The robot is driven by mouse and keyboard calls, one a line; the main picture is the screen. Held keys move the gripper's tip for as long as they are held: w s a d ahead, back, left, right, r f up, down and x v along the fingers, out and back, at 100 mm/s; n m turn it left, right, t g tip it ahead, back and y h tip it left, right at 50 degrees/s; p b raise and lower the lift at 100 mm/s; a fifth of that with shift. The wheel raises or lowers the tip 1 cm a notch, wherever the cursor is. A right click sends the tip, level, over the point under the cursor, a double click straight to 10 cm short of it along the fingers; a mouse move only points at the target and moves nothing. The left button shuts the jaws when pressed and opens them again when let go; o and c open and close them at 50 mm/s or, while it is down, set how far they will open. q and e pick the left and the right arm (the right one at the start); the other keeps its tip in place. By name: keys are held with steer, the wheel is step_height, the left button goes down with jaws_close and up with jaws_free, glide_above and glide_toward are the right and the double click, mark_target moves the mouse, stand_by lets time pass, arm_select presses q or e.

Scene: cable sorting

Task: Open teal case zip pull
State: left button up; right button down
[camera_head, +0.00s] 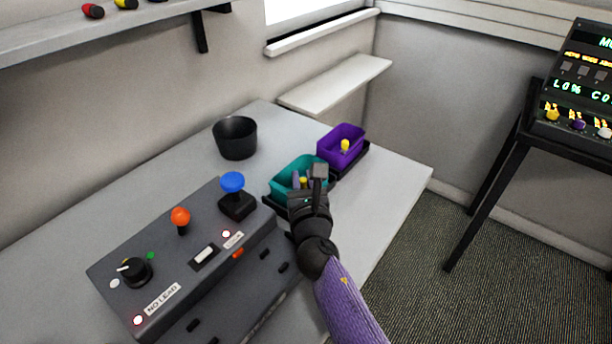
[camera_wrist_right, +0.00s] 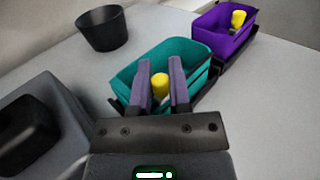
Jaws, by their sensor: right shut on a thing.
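The teal case (camera_head: 281,177) is an open-topped bin on a dark base, right of the control box on the table. It also shows in the right wrist view (camera_wrist_right: 128,82), with its inside visible. My right gripper (camera_head: 304,182) reaches over its near side, pointing down into it. Its two grey-purple fingers are shut on a small yellow knob (camera_wrist_right: 160,85), which seems to be the zip pull. The knob's lower part is hidden by the fingers and the gripper body. My left gripper is not in view.
A purple bin (camera_head: 350,137) with a yellow knob stands just behind and right. A black cup (camera_head: 235,138) stands behind left. The table's right part is clear.

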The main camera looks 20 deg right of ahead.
steer(key=c, duration=0.6)
jaws_free()
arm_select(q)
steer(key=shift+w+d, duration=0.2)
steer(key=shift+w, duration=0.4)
arm_select(e)
steer(key=shift+s, duration=0.35)
steer(key=s, duration=0.3)
steer(key=s+p, duration=0.1)
steer(key=s, duration=0.1)
steer(key=s+a, duration=0.1)
steer(key=s, duration=0.2)
steer(key=shift+s, duration=0.55)
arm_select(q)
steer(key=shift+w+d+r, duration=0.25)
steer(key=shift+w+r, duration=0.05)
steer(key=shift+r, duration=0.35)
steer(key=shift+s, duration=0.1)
